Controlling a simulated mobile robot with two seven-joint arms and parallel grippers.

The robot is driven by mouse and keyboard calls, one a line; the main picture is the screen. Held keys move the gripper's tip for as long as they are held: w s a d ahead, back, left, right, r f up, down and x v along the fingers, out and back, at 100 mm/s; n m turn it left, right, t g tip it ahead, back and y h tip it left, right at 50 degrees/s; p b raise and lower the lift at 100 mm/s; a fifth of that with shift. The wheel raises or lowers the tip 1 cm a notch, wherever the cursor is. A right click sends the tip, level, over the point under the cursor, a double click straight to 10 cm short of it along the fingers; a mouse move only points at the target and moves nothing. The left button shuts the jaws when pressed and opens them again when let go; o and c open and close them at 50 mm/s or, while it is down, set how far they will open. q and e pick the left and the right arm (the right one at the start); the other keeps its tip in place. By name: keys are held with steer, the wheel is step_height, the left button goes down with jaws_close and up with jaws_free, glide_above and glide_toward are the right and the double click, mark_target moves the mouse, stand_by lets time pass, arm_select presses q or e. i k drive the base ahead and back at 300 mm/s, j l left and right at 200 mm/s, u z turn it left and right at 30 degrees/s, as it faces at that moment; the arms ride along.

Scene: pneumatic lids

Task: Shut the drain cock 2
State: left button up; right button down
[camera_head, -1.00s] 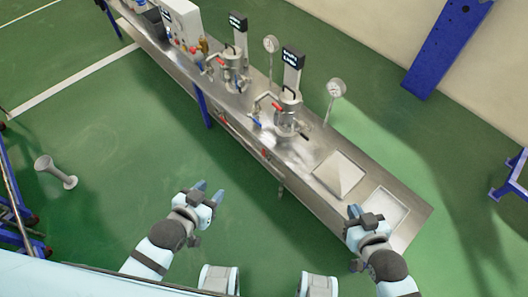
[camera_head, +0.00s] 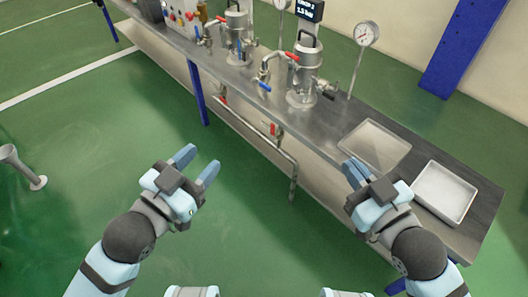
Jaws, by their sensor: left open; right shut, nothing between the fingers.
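Two red-handled cocks sit on the pipework below the bench edge. The nearer one (camera_head: 273,129) is under the right-hand vessel (camera_head: 304,78), and the farther one (camera_head: 223,98) is further left. I see no readable number on either, so which is drain cock 2 cannot be told for sure. My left gripper (camera_head: 198,164) is open and empty over the green floor, below and left of the nearer cock, apart from it. My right gripper (camera_head: 353,172) is shut and empty in front of the bench's right part, near the shallow trays.
The metal bench (camera_head: 330,113) runs from upper left to lower right. On it are a second vessel (camera_head: 236,38), a pressure gauge (camera_head: 366,34), a grey tray (camera_head: 375,146) and a white tray (camera_head: 444,190). A drain pipe (camera_head: 293,180) hangs in front.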

mark_target(273, 129)
steer(key=i+j+z, duration=0.6)
steer(key=j+z, duration=0.2)
